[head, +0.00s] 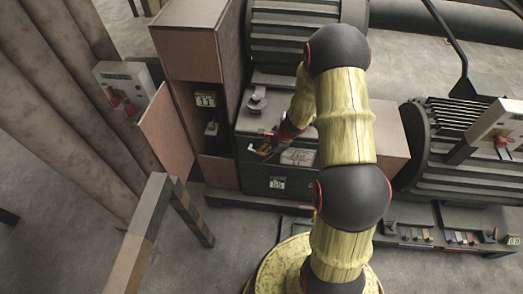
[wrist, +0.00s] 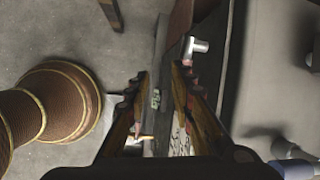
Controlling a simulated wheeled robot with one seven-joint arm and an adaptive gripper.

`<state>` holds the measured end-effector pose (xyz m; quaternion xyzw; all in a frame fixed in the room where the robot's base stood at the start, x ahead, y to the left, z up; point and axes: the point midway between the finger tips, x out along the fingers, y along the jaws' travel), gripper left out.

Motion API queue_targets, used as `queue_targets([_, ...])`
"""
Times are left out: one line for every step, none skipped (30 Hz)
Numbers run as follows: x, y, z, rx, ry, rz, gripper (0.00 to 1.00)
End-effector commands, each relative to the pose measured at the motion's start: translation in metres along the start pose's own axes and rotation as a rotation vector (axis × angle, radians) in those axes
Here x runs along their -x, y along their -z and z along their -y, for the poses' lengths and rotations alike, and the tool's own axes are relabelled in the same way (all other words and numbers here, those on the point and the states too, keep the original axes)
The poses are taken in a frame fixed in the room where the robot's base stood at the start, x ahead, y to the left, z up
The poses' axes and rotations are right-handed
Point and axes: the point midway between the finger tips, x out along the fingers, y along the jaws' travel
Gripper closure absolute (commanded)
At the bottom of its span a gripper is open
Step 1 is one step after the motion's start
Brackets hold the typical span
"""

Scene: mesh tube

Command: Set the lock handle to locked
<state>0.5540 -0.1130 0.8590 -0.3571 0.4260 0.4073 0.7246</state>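I cannot tell for sure which part is the lock handle.
The brown cabinet (head: 200,50) stands left of the machine, its door (head: 165,135) swung out. A white box with a red lever (head: 125,88) is at left, another (head: 497,130) at right. A striped barrier (head: 145,235) stands front left. Grey floor is open at bottom left.

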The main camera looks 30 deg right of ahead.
Motion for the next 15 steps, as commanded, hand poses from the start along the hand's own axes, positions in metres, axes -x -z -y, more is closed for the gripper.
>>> queue_targets([0.003,0.002,0.016,-0.057,0.039,-0.012,0.76])
queue_targets([0.004,0.004,0.024,-0.094,0.059,-0.019,0.76])
queue_targets([0.005,0.007,0.030,-0.138,0.078,-0.028,0.76])
queue_targets([0.005,0.010,0.032,-0.171,0.088,-0.037,0.76])
queue_targets([0.005,0.012,0.033,-0.195,0.094,-0.043,0.76])
queue_targets([0.004,0.014,0.033,-0.210,0.098,-0.049,0.76])
queue_targets([0.003,0.015,0.033,-0.216,0.098,-0.051,0.76])
queue_targets([0.001,0.015,0.033,-0.221,0.098,-0.050,0.76])
queue_targets([-0.002,0.015,0.033,-0.223,0.097,-0.050,0.76])
queue_targets([-0.006,0.015,0.034,-0.223,0.097,-0.049,0.76])
queue_targets([-0.009,0.015,0.034,-0.221,0.097,-0.049,0.76])
queue_targets([-0.015,0.015,0.034,-0.221,0.096,-0.049,0.76])
queue_targets([-0.021,0.016,0.034,-0.222,0.096,-0.049,0.76])
queue_targets([-0.026,0.016,0.034,-0.221,0.095,-0.049,0.76])
queue_targets([-0.032,0.016,0.035,-0.221,0.095,-0.049,0.76])
